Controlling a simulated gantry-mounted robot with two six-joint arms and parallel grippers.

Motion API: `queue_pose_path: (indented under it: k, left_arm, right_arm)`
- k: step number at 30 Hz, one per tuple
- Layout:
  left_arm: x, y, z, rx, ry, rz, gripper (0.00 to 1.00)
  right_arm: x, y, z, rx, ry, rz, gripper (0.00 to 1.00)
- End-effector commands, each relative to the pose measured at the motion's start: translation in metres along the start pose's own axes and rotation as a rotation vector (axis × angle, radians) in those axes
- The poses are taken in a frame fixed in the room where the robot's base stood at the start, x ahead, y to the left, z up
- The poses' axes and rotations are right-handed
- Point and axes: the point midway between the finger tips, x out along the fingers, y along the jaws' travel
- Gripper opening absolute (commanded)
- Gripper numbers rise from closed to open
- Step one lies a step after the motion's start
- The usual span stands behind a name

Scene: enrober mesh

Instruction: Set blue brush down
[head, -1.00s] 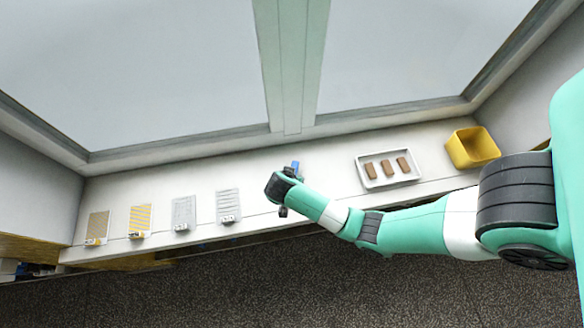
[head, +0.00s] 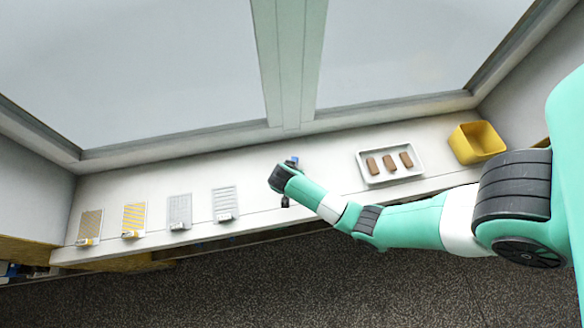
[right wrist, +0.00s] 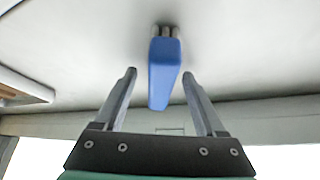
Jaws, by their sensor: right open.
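The blue brush (right wrist: 164,75) shows in the right wrist view as a blue block with grey parts at its upper end, against the white counter. A small part of the brush (head: 292,160) shows in the head view, just past my right gripper (head: 279,180). In the right wrist view my right gripper (right wrist: 158,77) is open, with one finger on each side of the brush and gaps visible between. I cannot tell whether the brush stands or lies on the counter. My left gripper is in neither view.
The white counter (head: 330,172) is clear around the brush. Several mesh cards, including a grey one (head: 225,198), lie to the left. A white tray (head: 417,173) with three brown bars (head: 389,163) and a yellow bin (head: 489,155) are to the right. Windows rise behind.

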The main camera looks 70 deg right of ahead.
Motion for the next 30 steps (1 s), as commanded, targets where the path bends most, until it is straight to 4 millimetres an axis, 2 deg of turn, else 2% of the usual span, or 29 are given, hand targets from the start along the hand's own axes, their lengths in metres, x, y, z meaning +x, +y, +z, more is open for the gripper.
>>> queue_pose_path:
  k: [22,23,30]
  left_arm:
    - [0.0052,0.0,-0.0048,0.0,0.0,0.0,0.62]
    - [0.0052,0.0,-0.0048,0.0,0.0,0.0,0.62]
    - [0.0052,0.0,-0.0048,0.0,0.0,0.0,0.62]
  right_arm:
    - [0.0041,0.0,0.0025,0.0,0.0,0.0,0.72]
    - [0.0041,0.0,0.0025,0.0,0.0,0.0,0.71]
    - [0.0041,0.0001,0.0025,0.0,0.0,0.0,0.28]
